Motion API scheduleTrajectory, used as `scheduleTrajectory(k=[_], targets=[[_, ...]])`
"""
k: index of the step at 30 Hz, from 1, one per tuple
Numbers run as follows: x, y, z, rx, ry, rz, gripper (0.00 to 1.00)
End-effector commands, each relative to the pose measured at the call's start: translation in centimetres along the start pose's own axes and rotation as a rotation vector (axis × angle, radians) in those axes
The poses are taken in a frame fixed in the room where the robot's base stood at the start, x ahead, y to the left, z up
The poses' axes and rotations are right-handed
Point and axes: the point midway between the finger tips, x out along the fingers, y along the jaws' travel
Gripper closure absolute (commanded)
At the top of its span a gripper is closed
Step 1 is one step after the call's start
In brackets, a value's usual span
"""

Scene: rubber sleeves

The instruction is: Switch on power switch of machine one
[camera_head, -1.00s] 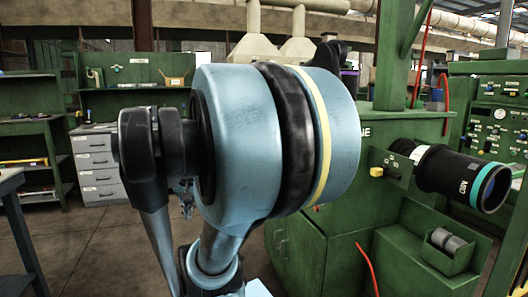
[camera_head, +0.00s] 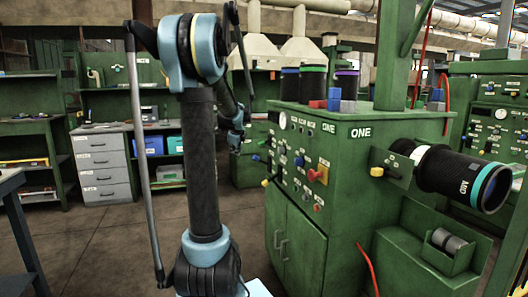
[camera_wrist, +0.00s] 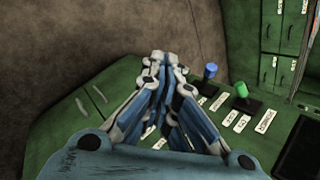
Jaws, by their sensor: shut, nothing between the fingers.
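Machine one (camera_head: 345,165) is a green cabinet marked ONE on its side, right of centre in the head view. Its front panel (camera_head: 293,163) carries a round gauge, coloured knobs and a red switch on a yellow plate (camera_head: 320,173). Labels are too small to read, so I cannot tell which is the power switch. My gripper (camera_head: 236,142) is left of the panel, apart from it in that view. In the wrist view my gripper (camera_wrist: 162,62) is shut and empty, its fingers together over the green panel. A blue knob (camera_wrist: 210,71) and a green knob (camera_wrist: 241,89) are right of the fingertips.
Dark cylinders (camera_head: 313,82) and small red and blue blocks (camera_head: 334,99) stand on the machine. A black cylinder (camera_head: 463,179) juts from its right side, near a yellow knob (camera_head: 376,171). Grey drawers (camera_head: 104,165) stand at the back left. Floor left of the machine is open.

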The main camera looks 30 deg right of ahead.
Motion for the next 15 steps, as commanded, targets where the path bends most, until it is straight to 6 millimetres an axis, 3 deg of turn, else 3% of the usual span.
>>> scheduleTrajectory(k=[1,6,10,15], targets=[[1.2,-2.2,-1.3,0.083,0.006,-0.023,1.0],[4.6,-8.4,-5.6,0.376,0.008,-0.1,1.0],[6.7,-12.1,-8.8,0.56,0.001,-0.151,1.0],[8.3,-14.8,-11.6,0.709,-0.009,-0.193,1.0]])
